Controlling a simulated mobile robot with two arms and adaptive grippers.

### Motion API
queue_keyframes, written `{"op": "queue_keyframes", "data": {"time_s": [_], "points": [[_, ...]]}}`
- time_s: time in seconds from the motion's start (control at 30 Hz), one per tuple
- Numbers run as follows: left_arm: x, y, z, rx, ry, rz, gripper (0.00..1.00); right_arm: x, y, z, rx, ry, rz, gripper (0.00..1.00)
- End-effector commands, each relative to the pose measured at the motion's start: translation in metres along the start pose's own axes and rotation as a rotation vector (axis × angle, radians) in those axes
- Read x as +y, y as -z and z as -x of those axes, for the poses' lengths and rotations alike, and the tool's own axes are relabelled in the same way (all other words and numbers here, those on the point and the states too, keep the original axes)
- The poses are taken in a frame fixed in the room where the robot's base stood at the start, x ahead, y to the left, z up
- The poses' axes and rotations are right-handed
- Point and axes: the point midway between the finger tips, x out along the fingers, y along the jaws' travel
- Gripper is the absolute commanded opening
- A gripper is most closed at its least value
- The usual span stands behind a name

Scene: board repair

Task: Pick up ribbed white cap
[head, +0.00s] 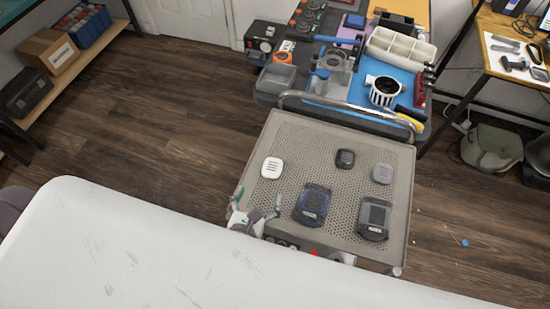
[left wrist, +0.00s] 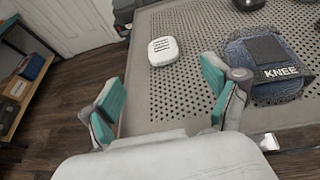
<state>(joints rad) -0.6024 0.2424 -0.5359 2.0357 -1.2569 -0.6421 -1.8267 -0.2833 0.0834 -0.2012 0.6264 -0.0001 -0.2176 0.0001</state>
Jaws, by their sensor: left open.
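The ribbed white cap (head: 271,167) lies flat on the left part of the perforated grey cart top (head: 300,135) in the head view. It also shows in the left wrist view (left wrist: 163,51), ahead of the fingers and a little above the gap between them. My left gripper (head: 257,213) is open and empty at the cart's near left edge, apart from the cap. Its teal finger pads (left wrist: 160,95) stand wide apart in the left wrist view. My right gripper is not in view.
A dark blue pad (head: 312,204), marked KNEE in the wrist view, lies right of my left gripper. Another dark pad (head: 374,218), a black cap (head: 345,158) and a grey cap (head: 382,173) lie farther right. A metal rail (head: 345,105) and a crowded workbench stand behind.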

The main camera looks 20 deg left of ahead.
Motion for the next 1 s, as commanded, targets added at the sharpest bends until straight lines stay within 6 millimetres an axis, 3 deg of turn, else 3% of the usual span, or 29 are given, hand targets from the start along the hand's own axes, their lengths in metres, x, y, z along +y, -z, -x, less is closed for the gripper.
{"op": "queue_keyframes", "data": {"time_s": [0.17, 0.43, 0.57, 0.8, 1.0], "points": [[0.0, -0.002, -0.035, -0.003, -0.001, 0.001, 0.88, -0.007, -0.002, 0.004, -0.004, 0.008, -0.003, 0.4], [0.0, -0.001, -0.075, -0.001, 0.0, 0.0, 0.88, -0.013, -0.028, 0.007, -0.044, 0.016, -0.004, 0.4], [-0.001, -0.001, -0.082, 0.0, 0.0, 0.001, 0.88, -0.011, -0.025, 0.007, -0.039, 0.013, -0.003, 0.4], [-0.003, 0.0, -0.117, -0.001, -0.002, 0.002, 0.88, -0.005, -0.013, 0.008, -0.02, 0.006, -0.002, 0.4], [-0.003, 0.001, -0.131, 0.001, 0.0, 0.001, 0.88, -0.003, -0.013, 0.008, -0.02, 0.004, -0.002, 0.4]]}}
